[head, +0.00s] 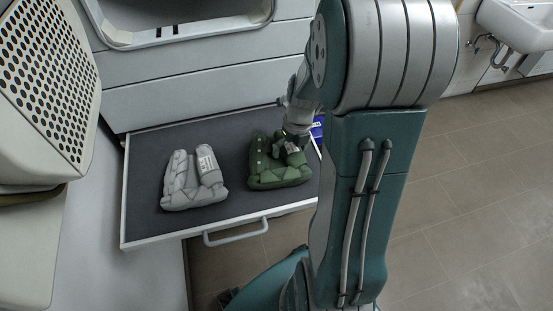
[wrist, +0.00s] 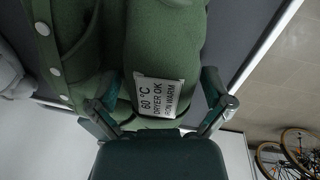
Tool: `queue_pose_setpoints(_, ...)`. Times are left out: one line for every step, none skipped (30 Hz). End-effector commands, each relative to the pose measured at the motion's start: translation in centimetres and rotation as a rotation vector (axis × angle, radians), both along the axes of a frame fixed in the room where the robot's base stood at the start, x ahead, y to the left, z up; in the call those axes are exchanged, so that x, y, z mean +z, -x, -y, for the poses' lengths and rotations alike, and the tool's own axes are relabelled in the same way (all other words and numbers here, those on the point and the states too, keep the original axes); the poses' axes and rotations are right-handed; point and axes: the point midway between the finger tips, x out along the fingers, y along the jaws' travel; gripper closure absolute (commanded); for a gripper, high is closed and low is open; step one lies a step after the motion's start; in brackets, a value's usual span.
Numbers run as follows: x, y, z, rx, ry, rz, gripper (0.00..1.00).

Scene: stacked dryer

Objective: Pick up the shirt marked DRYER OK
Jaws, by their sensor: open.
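A folded green shirt (head: 280,165) lies in the open drawer, right of a folded grey shirt (head: 193,178). In the wrist view the green shirt (wrist: 165,50) fills the middle, and its white label (wrist: 159,94) reads 60 °C, DRYER OK, IRON WARM. My gripper (wrist: 160,110) is open, with one finger on each side of the rolled part that bears the label. I cannot tell if the fingers touch the cloth. The grey shirt also has a white label, too small to read in the head view. My arm hides the drawer's right side.
The open drawer (head: 140,210) has a dark floor and a front handle (head: 236,232). A blue and white item (head: 317,130) is partly hidden behind my arm. A perforated panel (head: 45,75) stands at left, a sink (head: 520,22) at far right.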

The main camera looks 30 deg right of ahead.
Motion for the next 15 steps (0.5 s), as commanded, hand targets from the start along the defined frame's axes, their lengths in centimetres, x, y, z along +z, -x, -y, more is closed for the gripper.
queue_pose_setpoints(-0.26, 0.02, -0.07, 0.000, 0.000, -0.001, 0.00)
queue_pose_setpoints(-0.32, 0.02, -0.09, 0.000, 0.000, 0.000, 0.00)
queue_pose_setpoints(-0.36, 0.01, -0.12, 0.000, 0.001, 0.000, 0.00)
queue_pose_setpoints(-0.36, 0.01, -0.12, 0.001, 0.001, 0.001, 0.00)
queue_pose_setpoints(-0.34, 0.01, -0.11, 0.001, 0.001, 0.001, 0.00)
queue_pose_setpoints(-0.34, 0.01, -0.11, 0.000, 0.001, 0.001, 0.00)
queue_pose_setpoints(-0.33, 0.00, -0.10, 0.000, 0.001, 0.001, 0.00)
queue_pose_setpoints(-0.33, 0.01, -0.10, 0.000, 0.001, 0.001, 0.04)
queue_pose_setpoints(-0.33, 0.01, -0.10, 0.000, 0.001, 0.001, 0.22)
queue_pose_setpoints(-0.33, 0.01, -0.10, 0.000, 0.001, 0.000, 0.36)
queue_pose_setpoints(-0.33, 0.01, -0.10, 0.000, 0.001, 0.000, 0.49)
queue_pose_setpoints(-0.34, 0.02, -0.09, 0.000, 0.001, 0.000, 0.67)
queue_pose_setpoints(-0.36, 0.03, -0.09, 0.000, 0.001, 0.000, 0.72)
queue_pose_setpoints(-0.38, 0.04, -0.09, 0.001, 0.001, -0.001, 0.74)
queue_pose_setpoints(-0.40, 0.05, -0.09, 0.000, 0.001, -0.001, 0.74)
